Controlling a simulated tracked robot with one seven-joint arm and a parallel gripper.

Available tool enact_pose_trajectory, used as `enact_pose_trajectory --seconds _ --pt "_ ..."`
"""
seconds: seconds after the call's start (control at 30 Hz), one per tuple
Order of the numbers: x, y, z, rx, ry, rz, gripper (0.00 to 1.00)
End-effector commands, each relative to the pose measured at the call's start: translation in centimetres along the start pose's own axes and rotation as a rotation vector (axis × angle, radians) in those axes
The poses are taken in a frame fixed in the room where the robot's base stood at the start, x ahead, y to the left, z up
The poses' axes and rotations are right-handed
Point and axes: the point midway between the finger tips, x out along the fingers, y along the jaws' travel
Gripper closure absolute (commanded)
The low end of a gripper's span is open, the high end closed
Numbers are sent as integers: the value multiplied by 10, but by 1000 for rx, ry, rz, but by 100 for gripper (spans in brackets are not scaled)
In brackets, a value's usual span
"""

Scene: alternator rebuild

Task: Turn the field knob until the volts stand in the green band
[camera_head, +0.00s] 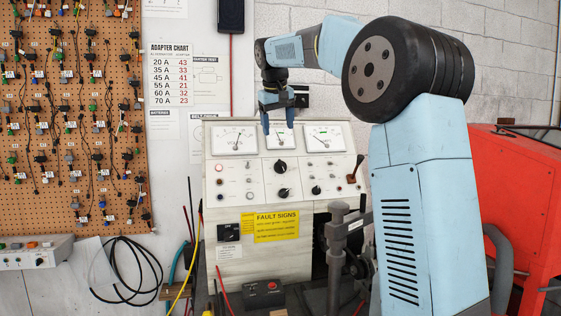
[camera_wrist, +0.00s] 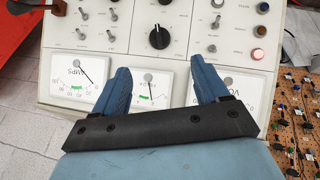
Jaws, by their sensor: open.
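The test bench (camera_head: 215,175) has three white gauges along its top. The volts gauge (camera_head: 233,140) is the left one; in the wrist view, which is upside down, the volts gauge (camera_wrist: 234,78) is at the right, partly behind a finger. Its needle and green band are not clear enough to read. A black knob with a white pointer (camera_head: 280,167) sits below the middle gauge; it also shows in the wrist view (camera_wrist: 159,37). A second black knob (camera_head: 283,193) is below it. Neither label is readable. My gripper (camera_head: 278,113) is open and empty before the middle gauge, above the knobs, fingers (camera_wrist: 160,68) apart.
Several toggle switches and small knobs flank the black knobs. A lever (camera_head: 354,170) stands out at the bench's right. A vise-like stand (camera_head: 337,240) is in front, a red machine (camera_head: 515,200) at right. A pegboard (camera_head: 70,110) of adapters hangs at left.

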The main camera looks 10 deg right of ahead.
Motion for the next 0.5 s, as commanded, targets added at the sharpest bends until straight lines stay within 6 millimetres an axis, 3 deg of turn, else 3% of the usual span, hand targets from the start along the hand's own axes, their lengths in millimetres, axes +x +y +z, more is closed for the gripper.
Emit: enact_pose_trajectory --seconds 0.27,0.5 --pt "16 3 -8 1 -2 0 26" --pt "55 3 -8 1 -3 -1 26"
